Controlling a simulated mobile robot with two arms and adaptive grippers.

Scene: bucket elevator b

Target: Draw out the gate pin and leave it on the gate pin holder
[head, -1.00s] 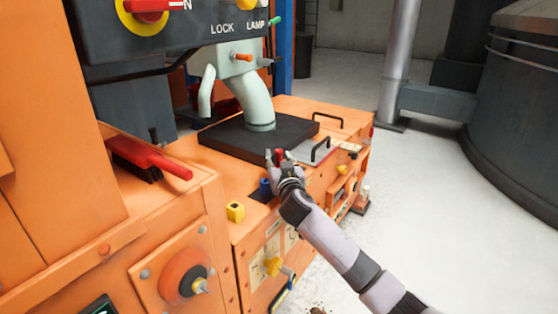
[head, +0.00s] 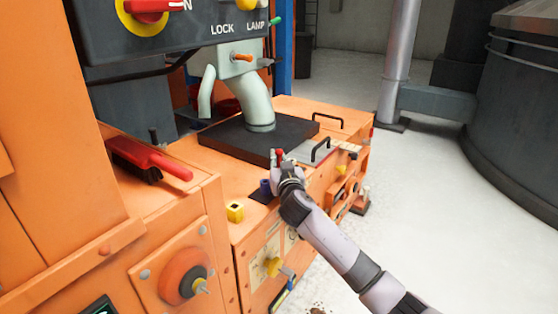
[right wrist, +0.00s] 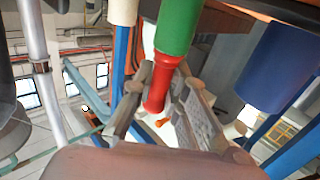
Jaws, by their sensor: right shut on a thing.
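My right gripper (head: 279,158) points up above the orange machine's front top edge. In the right wrist view its fingers (right wrist: 160,95) are shut around a red piece (right wrist: 158,90) with a flared end. A thicker green cylinder (right wrist: 180,25) is in line with the red piece; I take the two as the gate pin, but cannot be sure. In the head view only a bit of red (head: 280,152) shows between the fingers. A blue cylinder (head: 265,187) stands just left of the hand. I cannot tell which part is the gate pin holder. My left gripper is not in view.
A dark slab (head: 228,137) with a pale pipe (head: 257,105) lies behind the hand. A red-handled brush (head: 150,160) lies at left. The floor at right is clear.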

